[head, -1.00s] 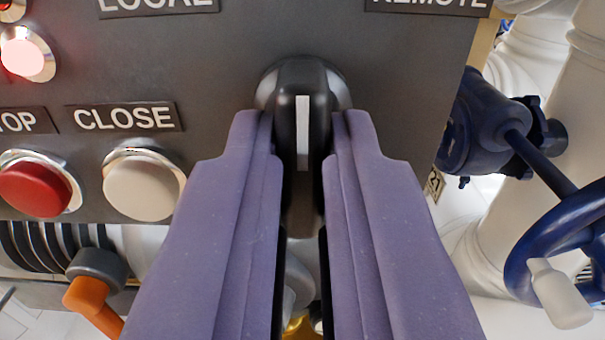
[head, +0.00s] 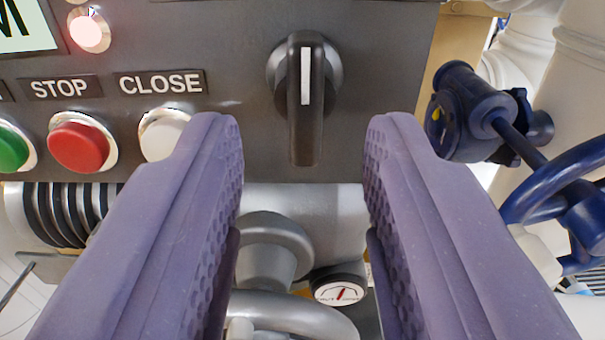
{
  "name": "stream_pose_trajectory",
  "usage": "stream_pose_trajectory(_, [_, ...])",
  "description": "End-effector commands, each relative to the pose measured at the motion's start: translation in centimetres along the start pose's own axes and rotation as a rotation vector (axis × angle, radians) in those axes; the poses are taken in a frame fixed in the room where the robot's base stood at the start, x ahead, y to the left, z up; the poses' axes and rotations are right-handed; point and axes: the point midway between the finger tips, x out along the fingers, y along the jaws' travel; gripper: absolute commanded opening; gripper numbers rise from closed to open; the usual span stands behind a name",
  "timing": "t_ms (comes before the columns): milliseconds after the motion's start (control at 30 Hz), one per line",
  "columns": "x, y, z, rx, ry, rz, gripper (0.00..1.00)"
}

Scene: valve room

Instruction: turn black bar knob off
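The black bar knob (head: 306,110) sits on the dark grey panel (head: 235,55) in the upper middle of the head view. Its bar stands vertical, with a white line pointing straight up. My gripper (head: 303,135) is open, with its two purple fingers well apart. The fingertips are to the left and right of the knob's lower end, with clear gaps and no contact visible. Nothing is held between the fingers.
Left of the knob are the white CLOSE button (head: 162,133), the red STOP button (head: 80,146) and a green button (head: 10,148). A blue valve handwheel (head: 555,180) stands at right. Grey pipework and a small gauge (head: 340,288) lie below the panel.

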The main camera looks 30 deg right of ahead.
Motion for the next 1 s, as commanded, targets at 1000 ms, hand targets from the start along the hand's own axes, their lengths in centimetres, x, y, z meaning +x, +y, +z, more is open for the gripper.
stream_pose_trajectory(1000, [-4.7,-7.2,-1.4,0.113,-0.013,-0.326,0.39])
